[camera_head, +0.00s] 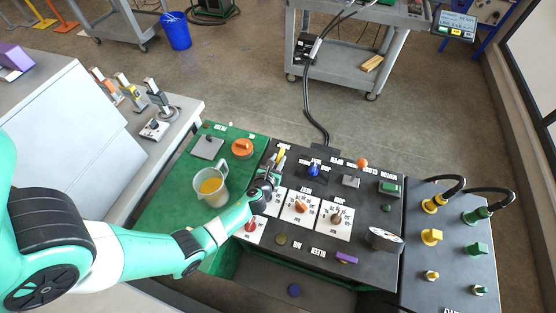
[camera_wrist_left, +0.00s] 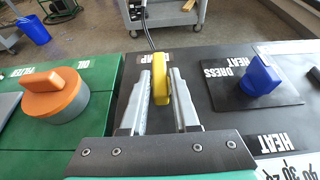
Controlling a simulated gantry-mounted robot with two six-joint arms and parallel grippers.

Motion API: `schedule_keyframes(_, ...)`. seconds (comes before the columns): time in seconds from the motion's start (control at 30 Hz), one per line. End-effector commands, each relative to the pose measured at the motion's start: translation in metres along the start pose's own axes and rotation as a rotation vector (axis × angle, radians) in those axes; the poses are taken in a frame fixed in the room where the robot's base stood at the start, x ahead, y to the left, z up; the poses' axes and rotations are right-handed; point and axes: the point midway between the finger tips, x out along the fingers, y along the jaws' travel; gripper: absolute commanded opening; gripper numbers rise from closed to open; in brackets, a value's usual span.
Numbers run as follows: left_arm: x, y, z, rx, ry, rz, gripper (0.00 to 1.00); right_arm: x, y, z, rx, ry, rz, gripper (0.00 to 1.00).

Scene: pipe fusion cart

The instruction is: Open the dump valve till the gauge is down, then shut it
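The dump valve's yellow handle (camera_wrist_left: 158,76) stands between the two fingers of my left gripper (camera_wrist_left: 161,92) in the left wrist view. The fingers straddle it with a narrow gap on the right side. The label behind it is partly hidden. In the head view, my left gripper (camera_head: 274,172) is over the black panel, by the yellow handle (camera_head: 281,161). A round gauge (camera_head: 386,236) with a white face stands at the panel's right side. It is seen at a steep angle, and its reading is too small to tell. My right gripper is in neither view.
A blue knob (camera_wrist_left: 259,76) labelled DRESS HEAT is close right of the gripper. An orange cap (camera_wrist_left: 55,94) is to the left on the green panel. A jug of yellow liquid (camera_head: 211,186) stands beside my left forearm. White dials (camera_head: 300,206) lie in front.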

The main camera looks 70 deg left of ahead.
Motion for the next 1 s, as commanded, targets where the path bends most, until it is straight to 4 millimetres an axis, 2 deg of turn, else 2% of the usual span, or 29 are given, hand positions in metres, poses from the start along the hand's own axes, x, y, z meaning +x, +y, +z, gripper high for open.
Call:
schedule_keyframes(0.03,-0.0001,0.0,-0.0001,0.0,0.0,0.0,0.18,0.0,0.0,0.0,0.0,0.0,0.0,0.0)
schedule_keyframes(0.13,-0.0001,0.0,-0.0001,0.0,0.0,0.0,0.0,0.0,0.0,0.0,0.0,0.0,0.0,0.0)
schedule_keyframes(0.87,-0.0002,-0.002,-0.0006,-0.035,0.001,0.084,0.0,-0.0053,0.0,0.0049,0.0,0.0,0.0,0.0)
schedule_keyframes(0.9,-0.0002,-0.002,-0.0007,-0.035,0.001,0.084,0.28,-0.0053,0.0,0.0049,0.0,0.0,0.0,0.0)
schedule_keyframes(1.0,-0.0002,-0.002,-0.0006,-0.034,0.001,0.084,0.46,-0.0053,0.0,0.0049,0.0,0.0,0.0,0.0)
